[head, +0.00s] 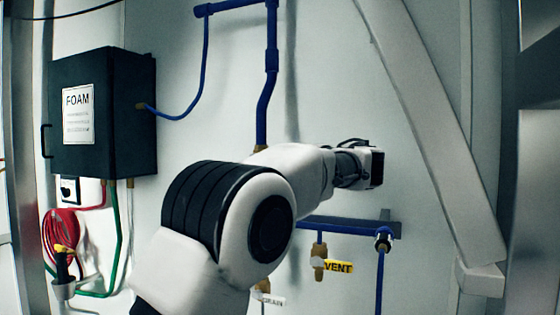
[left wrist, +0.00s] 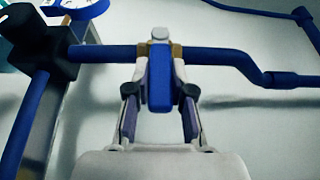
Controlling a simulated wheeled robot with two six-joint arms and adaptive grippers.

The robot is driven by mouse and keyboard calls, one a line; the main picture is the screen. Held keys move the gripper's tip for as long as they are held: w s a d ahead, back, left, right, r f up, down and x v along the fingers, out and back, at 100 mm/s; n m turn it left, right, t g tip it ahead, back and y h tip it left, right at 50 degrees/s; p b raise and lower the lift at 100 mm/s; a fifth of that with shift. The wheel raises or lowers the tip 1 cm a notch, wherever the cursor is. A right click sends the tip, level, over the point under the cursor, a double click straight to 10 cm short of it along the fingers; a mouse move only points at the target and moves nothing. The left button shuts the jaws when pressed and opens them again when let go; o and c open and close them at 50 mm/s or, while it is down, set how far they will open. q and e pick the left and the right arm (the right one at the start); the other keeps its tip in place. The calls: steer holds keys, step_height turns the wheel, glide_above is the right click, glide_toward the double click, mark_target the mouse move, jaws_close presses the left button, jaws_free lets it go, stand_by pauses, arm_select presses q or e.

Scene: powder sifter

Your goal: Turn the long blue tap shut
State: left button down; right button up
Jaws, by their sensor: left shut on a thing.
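In the left wrist view the long blue tap handle (left wrist: 159,90) hangs down across the picture from a blue pipe (left wrist: 225,55) with brass-coloured fittings. It looks crosswise to the pipe in this view. My left gripper (left wrist: 159,103) is shut on the handle, with one finger on each side. In the head view my left arm covers the tap and the gripper. Only a brass-coloured fitting (head: 261,149) shows at the lower end of the upright blue pipe (head: 266,95). My right gripper is in neither view.
A dark FOAM box (head: 108,118) hangs on the left wall above a red hose coil (head: 60,235). A VENT tag (head: 338,267) and small valve sit below a blue pipe, right of my arm. A slanted white beam (head: 430,120) stands further right. A dark block (left wrist: 50,52) joins the pipe.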

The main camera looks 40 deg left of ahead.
arm_select(q)
steer(key=c, duration=1.1)
jaws_free()
steer(key=shift+o, duration=0.5)
steer(key=shift+a, duration=0.1)
steer(key=s+d, duration=0.1)
steer(key=d, duration=1)
steer(key=shift+s+d+f, duration=0.15)
steer(key=shift+s+d, duration=0.2)
steer(key=shift+d, duration=0.05)
